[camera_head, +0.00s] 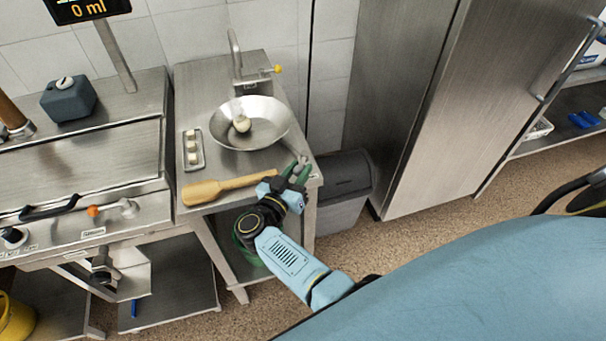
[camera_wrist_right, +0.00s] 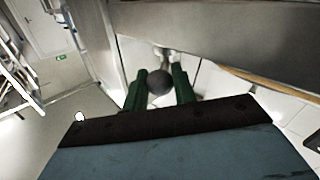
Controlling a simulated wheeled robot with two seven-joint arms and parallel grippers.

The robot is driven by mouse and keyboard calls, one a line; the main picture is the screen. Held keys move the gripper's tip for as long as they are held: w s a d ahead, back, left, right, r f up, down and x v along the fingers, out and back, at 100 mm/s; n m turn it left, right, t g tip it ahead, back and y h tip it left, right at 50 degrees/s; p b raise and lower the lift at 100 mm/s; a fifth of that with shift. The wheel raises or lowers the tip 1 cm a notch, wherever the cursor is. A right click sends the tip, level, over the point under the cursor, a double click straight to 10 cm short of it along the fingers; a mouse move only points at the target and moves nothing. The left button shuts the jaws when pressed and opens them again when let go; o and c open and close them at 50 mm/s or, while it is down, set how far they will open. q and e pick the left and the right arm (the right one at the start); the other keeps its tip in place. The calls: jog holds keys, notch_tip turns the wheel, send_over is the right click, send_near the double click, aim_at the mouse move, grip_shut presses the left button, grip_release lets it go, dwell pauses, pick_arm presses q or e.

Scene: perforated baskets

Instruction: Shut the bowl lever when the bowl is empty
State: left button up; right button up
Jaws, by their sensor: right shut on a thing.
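A shiny metal bowl (camera_head: 272,123) is set on the steel counter. A small pale rounded thing (camera_head: 242,124) lies in it, so the bowl is not empty. My right gripper (camera_head: 299,167) is at the counter's front right corner, to the right of and below the bowl in the head view. In the right wrist view its green fingers are shut on a dark round knob (camera_wrist_right: 159,84). A pale fitting shows just behind the knob; I cannot tell how the lever is set. My left gripper is not in view.
A wooden paddle (camera_head: 225,187) lies along the counter's front. A small tray (camera_head: 199,166) with pale pieces is left of the bowl. A yellow-tipped tap (camera_head: 238,72) stands behind it. A grey bin (camera_head: 343,190) and steel cabinet (camera_head: 425,120) are to the right.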

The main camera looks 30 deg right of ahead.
jog(key=shift+w+a+f+m+g+h+b, duration=0.1)
jog(key=shift+w+a+m+g+h+b, duration=0.1)
jog(key=shift+m+g+h+b, duration=0.25)
jog(key=shift+w+a+m+g+h+b, duration=0.2)
jog(key=shift+m+g+b, duration=0.15)
jog(key=shift+g+b, duration=0.25)
jog(key=shift+w+m+g+b, duration=0.1)
jog(key=shift+m+g+b, duration=0.3)
jog(key=shift+g, duration=0.25)
jog(key=o, duration=0.9)
jog(key=shift+d, duration=0.1)
jog(key=shift+o, duration=0.2)
